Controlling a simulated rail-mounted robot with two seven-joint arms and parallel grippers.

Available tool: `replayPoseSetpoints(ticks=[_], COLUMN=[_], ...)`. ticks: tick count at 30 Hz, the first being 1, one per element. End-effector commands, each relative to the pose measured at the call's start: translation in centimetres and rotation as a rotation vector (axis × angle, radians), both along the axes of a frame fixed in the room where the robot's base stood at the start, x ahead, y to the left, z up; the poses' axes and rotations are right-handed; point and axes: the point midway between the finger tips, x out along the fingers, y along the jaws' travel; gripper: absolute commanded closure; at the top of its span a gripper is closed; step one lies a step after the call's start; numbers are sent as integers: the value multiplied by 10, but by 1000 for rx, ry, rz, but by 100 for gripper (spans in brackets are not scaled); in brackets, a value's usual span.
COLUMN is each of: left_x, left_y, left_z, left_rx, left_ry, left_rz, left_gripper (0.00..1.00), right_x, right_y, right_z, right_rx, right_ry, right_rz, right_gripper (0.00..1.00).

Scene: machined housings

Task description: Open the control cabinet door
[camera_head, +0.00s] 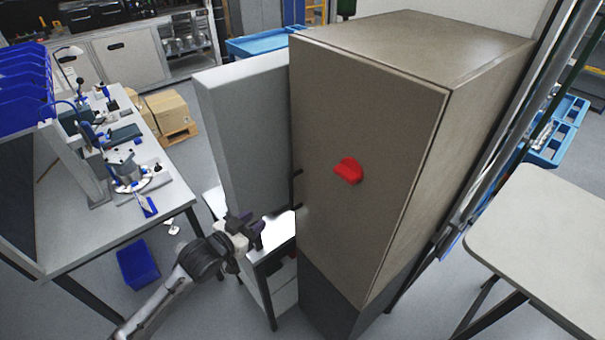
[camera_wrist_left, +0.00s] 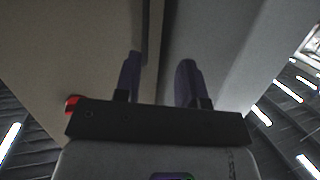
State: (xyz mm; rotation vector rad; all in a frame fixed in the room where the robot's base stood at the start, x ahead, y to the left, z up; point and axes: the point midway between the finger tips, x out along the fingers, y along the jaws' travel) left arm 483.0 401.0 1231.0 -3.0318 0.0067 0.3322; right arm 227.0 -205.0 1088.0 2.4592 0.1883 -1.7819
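The control cabinet is a tall brown-beige box (camera_head: 400,110) with a red knob (camera_head: 347,170) on its broad front panel, which looks closed. A small dark fitting (camera_head: 297,186), perhaps the handle, shows at the panel's left edge. My left gripper (camera_head: 257,232) is low and left of that edge. In the left wrist view its two purple fingers (camera_wrist_left: 159,82) are apart, pointing up along the beige panel, with a dark vertical strip (camera_wrist_left: 152,30) beyond them. The red knob (camera_wrist_left: 73,104) also shows there. I cannot tell whether the fingers touch anything. My right gripper is not in view.
A light grey upright slab (camera_head: 243,130) stands close to the cabinet's left side. A workbench (camera_head: 160,200) with tools is at left, with a blue bin (camera_head: 138,264) on the floor. A pale table (camera_head: 550,230) is at right.

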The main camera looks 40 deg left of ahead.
Motion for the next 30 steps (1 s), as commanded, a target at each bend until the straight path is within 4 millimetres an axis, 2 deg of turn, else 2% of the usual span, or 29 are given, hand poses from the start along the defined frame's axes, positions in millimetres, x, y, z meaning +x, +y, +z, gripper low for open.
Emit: replayPoseSetpoints(ticks=[3, 6, 11, 14, 24, 30], left_x=[3, 4, 11, 23, 86, 116], left_y=[-6, -8, -10, -10, -14, -15], left_z=[19, 29, 36, 37, 38, 37], left_rx=[-50, -71, -92, -96, -94, -93], left_ry=[-119, -183, -222, -221, -219, -217], left_rz=[-28, -42, -47, -46, -46, -46], left_gripper=[63, 63, 63, 63, 63, 63], right_x=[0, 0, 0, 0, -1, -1], right_y=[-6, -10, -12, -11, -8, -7], right_z=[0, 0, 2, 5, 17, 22], right_rx=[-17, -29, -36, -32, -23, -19], right_ry=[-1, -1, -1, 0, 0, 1], right_rz=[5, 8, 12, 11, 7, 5], right_gripper=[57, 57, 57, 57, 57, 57])
